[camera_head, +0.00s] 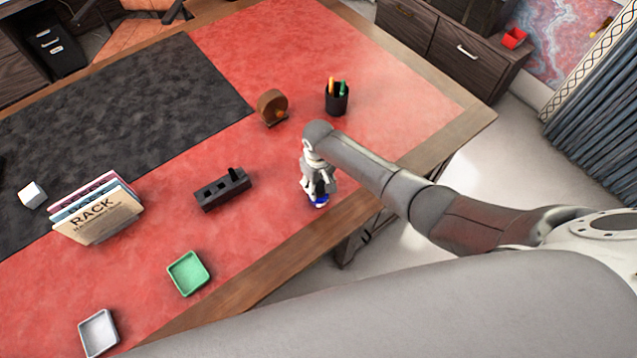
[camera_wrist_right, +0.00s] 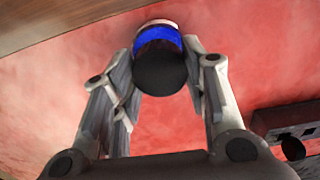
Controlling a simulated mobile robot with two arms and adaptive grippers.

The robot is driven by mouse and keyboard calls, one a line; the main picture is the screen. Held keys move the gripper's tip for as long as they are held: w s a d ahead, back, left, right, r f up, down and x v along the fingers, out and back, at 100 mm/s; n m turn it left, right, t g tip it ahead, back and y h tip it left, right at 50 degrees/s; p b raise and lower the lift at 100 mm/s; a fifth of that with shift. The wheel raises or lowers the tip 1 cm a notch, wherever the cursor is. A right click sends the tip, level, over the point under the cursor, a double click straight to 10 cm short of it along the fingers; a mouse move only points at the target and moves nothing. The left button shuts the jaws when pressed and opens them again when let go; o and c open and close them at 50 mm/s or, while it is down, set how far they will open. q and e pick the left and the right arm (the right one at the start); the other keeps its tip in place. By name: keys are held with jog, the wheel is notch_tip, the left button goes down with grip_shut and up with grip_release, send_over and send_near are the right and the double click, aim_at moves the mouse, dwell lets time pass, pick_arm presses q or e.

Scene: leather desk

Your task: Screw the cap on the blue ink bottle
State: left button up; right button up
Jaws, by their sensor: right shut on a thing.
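The blue ink bottle (camera_head: 319,204) stands on the red part of the desk near its front edge, mostly hidden under my right gripper (camera_head: 318,188). In the right wrist view the bottle shows as a blue band (camera_wrist_right: 158,36) behind a round black cap (camera_wrist_right: 160,74). My right gripper (camera_wrist_right: 159,62) is shut on the cap, with one finger on each side. The cap is lined up over the bottle; I cannot tell whether it is seated on the neck. My left gripper is in neither view.
A dark block with slots (camera_head: 222,189) lies left of the bottle. A pen cup (camera_head: 337,98) and a round wooden object (camera_head: 272,107) stand behind. A green tray (camera_head: 188,274), a white tray (camera_head: 99,333), a file rack (camera_head: 98,215) and a white cube (camera_head: 32,195) are further left.

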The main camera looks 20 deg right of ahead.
jog(key=m, duration=0.4)
dwell(0.3)
jog(key=m, duration=0.4)
jog(key=shift+f, duration=0.1)
jog(key=m, duration=0.4)
dwell(0.5)
